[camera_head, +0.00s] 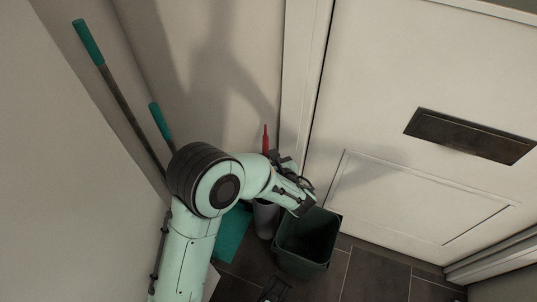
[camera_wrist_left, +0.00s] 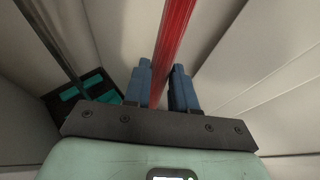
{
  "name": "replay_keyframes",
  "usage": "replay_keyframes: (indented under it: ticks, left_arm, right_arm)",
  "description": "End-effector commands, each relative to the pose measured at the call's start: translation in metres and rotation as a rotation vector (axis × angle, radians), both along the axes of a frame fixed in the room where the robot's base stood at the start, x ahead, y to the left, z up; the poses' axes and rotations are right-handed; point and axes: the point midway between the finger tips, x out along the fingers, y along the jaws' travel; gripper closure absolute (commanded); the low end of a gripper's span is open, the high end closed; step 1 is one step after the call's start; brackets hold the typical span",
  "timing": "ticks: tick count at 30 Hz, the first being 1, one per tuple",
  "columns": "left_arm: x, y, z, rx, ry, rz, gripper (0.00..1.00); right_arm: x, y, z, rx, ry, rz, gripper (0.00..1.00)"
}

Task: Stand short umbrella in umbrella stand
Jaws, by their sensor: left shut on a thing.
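The short umbrella is red; its thin upper part (camera_head: 265,138) rises behind my left arm in the head view. In the left wrist view its red ribbed length (camera_wrist_left: 176,45) passes between the two blue fingers of my left gripper (camera_wrist_left: 161,85). The left gripper (camera_head: 278,160) is shut on it, though its fingers are mostly hidden in the head view. A grey rounded container (camera_head: 265,219), which looks like the umbrella stand, shows below my arm. My arm hides whether the umbrella's lower end is inside it.
A dark green open bin (camera_head: 305,245) stands right of the grey container. A teal dustpan-like piece (camera_head: 232,235) lies to its left. Two teal-handled poles (camera_head: 122,105) (camera_head: 160,122) lean in the left corner. A white door (camera_head: 420,190) closes off the right; dark tiles show in front.

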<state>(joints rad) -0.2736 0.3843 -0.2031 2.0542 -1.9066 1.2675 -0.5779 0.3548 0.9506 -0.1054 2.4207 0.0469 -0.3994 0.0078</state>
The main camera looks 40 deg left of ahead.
Motion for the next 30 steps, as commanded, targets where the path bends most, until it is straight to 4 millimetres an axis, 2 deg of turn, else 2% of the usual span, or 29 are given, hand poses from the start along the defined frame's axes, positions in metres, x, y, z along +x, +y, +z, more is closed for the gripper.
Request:
replay_keyframes:
  ticks: [15, 28, 29, 30]
  left_arm:
    - [0.000, 0.000, -0.035, 0.001, -0.001, -0.001, 1.00]
    - [0.000, 0.000, -0.038, 0.001, -0.003, 0.000, 1.00]
    - [0.000, 0.000, -0.038, 0.001, -0.003, 0.000, 0.68]
    - [0.000, 0.000, -0.038, 0.000, -0.002, 0.000, 0.55]
  right_arm:
    - [0.002, 0.000, 0.001, 0.000, -0.007, 0.002, 0.57]
    - [0.002, 0.000, 0.001, -0.001, -0.007, 0.002, 0.57]
    - [0.002, 0.000, 0.001, -0.001, -0.007, 0.002, 0.57]
    - [0.002, 0.000, 0.001, -0.001, -0.007, 0.002, 0.57]
